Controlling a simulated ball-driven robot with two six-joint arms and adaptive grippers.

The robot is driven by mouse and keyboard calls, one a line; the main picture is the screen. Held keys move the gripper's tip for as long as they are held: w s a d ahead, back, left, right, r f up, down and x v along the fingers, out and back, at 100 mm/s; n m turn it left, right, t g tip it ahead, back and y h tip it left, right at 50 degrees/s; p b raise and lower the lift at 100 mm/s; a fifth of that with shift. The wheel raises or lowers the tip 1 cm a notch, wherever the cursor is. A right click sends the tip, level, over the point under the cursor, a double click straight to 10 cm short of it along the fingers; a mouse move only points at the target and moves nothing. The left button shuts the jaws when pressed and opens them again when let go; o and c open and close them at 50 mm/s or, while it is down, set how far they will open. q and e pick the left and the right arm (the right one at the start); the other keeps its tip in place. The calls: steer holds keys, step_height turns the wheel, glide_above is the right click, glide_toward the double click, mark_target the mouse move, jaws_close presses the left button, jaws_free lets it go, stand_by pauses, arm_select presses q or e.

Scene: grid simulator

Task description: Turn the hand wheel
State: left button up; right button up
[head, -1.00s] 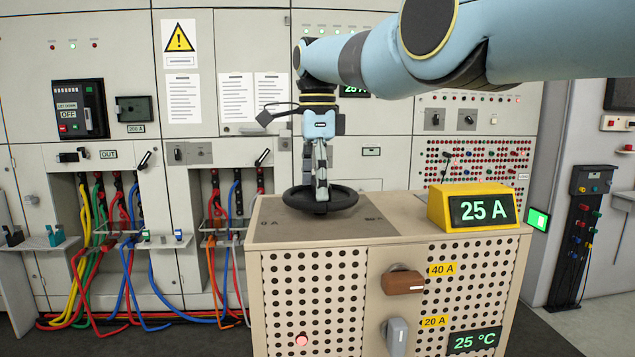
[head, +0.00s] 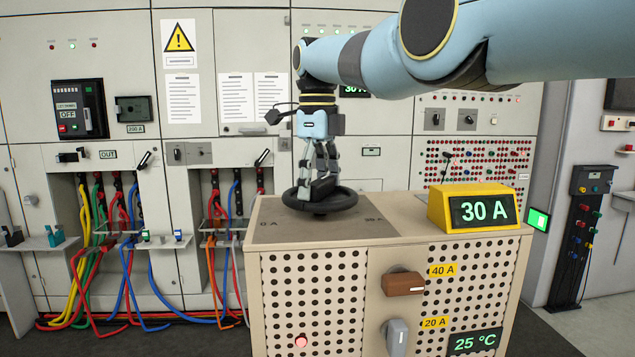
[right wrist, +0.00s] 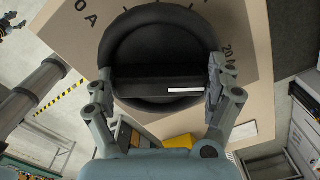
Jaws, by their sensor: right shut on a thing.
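The black hand wheel (head: 342,201) lies flat on top of the beige cabinet, towards its left side. My right gripper (head: 318,187) points down at it from above and is shut on it. In the right wrist view, the wheel (right wrist: 160,45) has a dark bar across its middle with a white mark (right wrist: 185,90), and my right fingers (right wrist: 162,84) sit at the two ends of this bar. Scale marks, partly hidden, surround the wheel. The yellow display box (head: 475,208) reads 30 A. My left gripper is not seen in the head view.
The perforated beige cabinet (head: 313,300) carries a brown handle (head: 403,283) by a 40 A label, a grey handle (head: 397,337) by a 20 A label and a 25 °C display (head: 474,341). Switch panels and coloured cables (head: 120,265) stand behind.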

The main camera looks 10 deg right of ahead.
steer(key=shift+f, duration=0.1)
steer(key=o, duration=1.5)
steer(key=shift+a, duration=0.1)
steer(key=shift+c, duration=0.2)
